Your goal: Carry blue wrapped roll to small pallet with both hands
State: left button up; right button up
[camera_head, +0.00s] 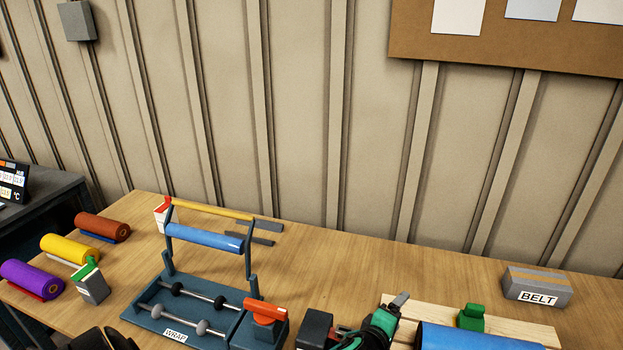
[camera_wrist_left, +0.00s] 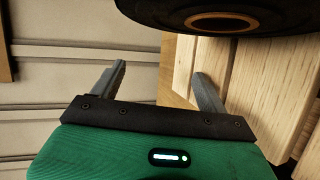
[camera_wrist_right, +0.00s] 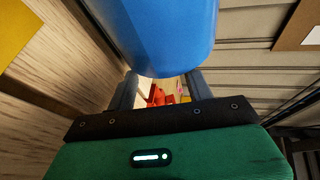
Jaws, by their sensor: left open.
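The blue roll (camera_head: 480,337) lies at the bottom right of the head view, over a pale slatted wooden pallet (camera_head: 540,330); its lower part is cut off. Its dark end with a brown core ring (camera_wrist_left: 222,24) shows at the top of the left wrist view, beside pallet slats (camera_wrist_left: 240,80). My left gripper (camera_head: 400,301) is open and empty, just left of the roll. My right gripper (camera_wrist_right: 162,85) is out of the head view. In its wrist view its fingers stand apart, with the blue roll (camera_wrist_right: 160,35) across the top; whether they touch it is unclear.
A small green block (camera_head: 470,318) stands behind the roll. A grey BELT box (camera_head: 537,288) stands at the right. The WRAP stand (camera_head: 150,322) with a blue bar is left of my left gripper. Coloured rolls (camera_head: 70,250) lie at the far left.

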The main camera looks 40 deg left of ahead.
pick_arm(q)
jog(key=shift+s+a+r+p, duration=0.15)
jog(key=shift+s+a+p, duration=0.05)
jog(key=shift+s+a, duration=0.4)
jog(key=shift+s+a+r+p, duration=0.1)
jog(key=shift+s+a+p, duration=0.2)
jog(key=shift+a, duration=0.4)
pick_arm(e)
jog(key=shift+r, duration=0.6)
pick_arm(q)
jog(key=shift+r+p, duration=1.3)
jog(key=shift+r, duration=0.1)
pick_arm(e)
jog(key=shift+v, duration=3.45)
jog(key=shift+s+d+r+p, duration=0.15)
jog(key=shift+s+d+p, duration=0.3)
jog(key=shift+d, duration=0.1)
jog(key=shift+s+d+r+p, duration=0.1)
jog(key=shift+s+d+p, duration=0.35)
jog(key=shift+d, duration=0.3)
jog(key=shift+s+d+r+p, duration=0.1)
jog(key=shift+s+d+p, duration=0.25)
jog(key=shift+s+d, duration=0.3)
pick_arm(q)
notch_tip(320, 180, up, 2)
jog(key=shift+r, duration=0.25)
pick_arm(e)
jog(key=shift+w+d, duration=0.1)
